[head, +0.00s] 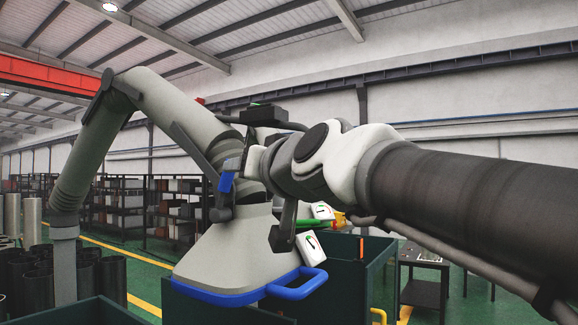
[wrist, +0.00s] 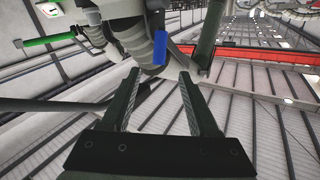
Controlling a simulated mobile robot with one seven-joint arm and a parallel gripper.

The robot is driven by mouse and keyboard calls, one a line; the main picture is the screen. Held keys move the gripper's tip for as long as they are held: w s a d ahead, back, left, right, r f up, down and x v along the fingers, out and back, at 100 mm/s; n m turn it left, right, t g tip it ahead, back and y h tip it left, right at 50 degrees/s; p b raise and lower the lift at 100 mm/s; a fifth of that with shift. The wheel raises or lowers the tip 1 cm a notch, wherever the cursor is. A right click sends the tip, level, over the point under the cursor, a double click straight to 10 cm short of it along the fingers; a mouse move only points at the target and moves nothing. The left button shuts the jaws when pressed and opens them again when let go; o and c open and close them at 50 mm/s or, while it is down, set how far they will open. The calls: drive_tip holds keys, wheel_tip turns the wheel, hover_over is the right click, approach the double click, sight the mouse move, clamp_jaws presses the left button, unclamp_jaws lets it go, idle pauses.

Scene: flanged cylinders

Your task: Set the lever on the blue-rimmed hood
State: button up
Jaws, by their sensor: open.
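The hood (head: 235,250) is a grey cone with a blue rim (head: 225,297) and a blue loop handle at its right, hanging from a jointed grey duct. A blue lever handle (head: 226,182) shows beside the duct above the hood; a blue part, likely the same handle, shows in the wrist view (wrist: 160,48). My gripper (wrist: 158,74) is open and empty. In the wrist view the blue part lies just beyond the fingertips, roughly between them, with no clear contact. In the head view my wrist hides part of the duct, and the fingers are hard to make out.
A white plate with a green mark (head: 311,246) is by the hood's right side. A green bar (wrist: 48,41) shows in the wrist view. A dark green walled bin (head: 343,283) stands under and right of the hood. Dark cylinders (head: 110,278) stand at left; shelves (head: 150,208) lie behind.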

sight(227, 189)
drive_tip(key=p+x, duration=0.3)
drive_tip(key=x, duration=0.8)
drive_tip(key=shift+c, duration=0.2)
drive_tip(key=shift+d, duration=0.1)
clamp_jaws()
idle(0.9)
